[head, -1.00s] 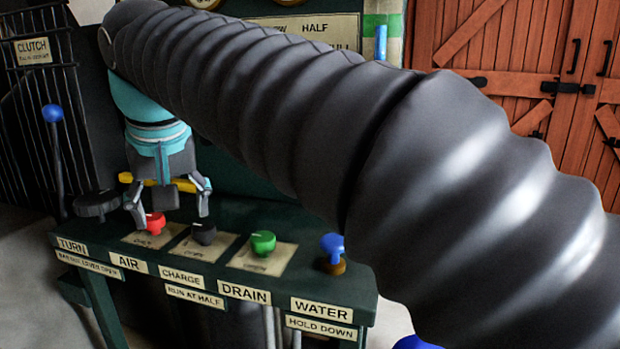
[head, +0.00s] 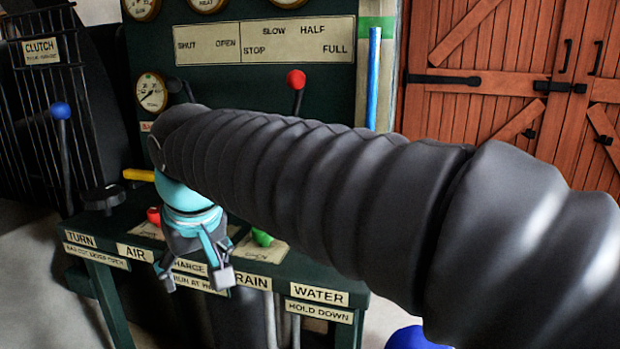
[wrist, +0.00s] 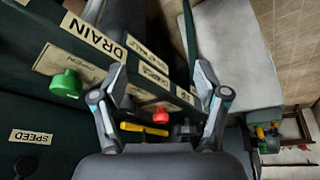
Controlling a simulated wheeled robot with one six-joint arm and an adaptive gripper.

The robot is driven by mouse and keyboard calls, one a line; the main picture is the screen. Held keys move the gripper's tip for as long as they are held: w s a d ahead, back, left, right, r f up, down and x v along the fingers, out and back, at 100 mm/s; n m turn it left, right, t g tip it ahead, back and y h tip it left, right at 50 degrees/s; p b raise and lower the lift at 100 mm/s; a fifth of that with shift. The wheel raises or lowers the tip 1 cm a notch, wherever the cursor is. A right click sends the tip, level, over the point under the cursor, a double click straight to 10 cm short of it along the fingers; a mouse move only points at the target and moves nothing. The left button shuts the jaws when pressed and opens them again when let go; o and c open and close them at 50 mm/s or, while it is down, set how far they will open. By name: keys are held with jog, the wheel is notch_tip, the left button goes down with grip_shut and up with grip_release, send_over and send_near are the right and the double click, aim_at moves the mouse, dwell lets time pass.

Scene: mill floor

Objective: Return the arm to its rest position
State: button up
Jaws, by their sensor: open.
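My gripper (head: 196,276) hangs at the end of my arm in the head view, fingers pointing down and spread apart, with nothing between them. It is in front of the green control bench's front edge, over the AIR and CHARGE labels. In the wrist view my gripper (wrist: 160,95) is also open and empty. The red knob (head: 154,215) stands on the bench behind and left of the gripper. The green knob (head: 262,238) is to the right, partly hidden by my arm.
A black handwheel (head: 103,199) and a blue-topped lever (head: 61,112) stand at the left. A red-topped lever (head: 296,80) and gauges are on the back panel. A yellow handle (head: 138,174) is behind the gripper. Wooden doors (head: 500,75) close the right side.

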jog(key=s+d+f+m+h, duration=0.1)
jog(key=s+d+f+m, duration=0.1)
jog(key=d, duration=0.9)
jog(key=s+d+f+m+t, duration=0.1)
jog(key=s+d+f+m, duration=0.2)
jog(key=d, duration=0.7)
jog(key=s+d+f+m+h, duration=0.1)
jog(key=s+d+f+m, duration=0.1)
jog(key=s+d+f, duration=0.3)
jog(key=shift+s+d+f+m+t+h, duration=0.2)
jog(key=shift+d+f+m+t+h, duration=0.15)
jog(key=shift+d+f, duration=2.35)
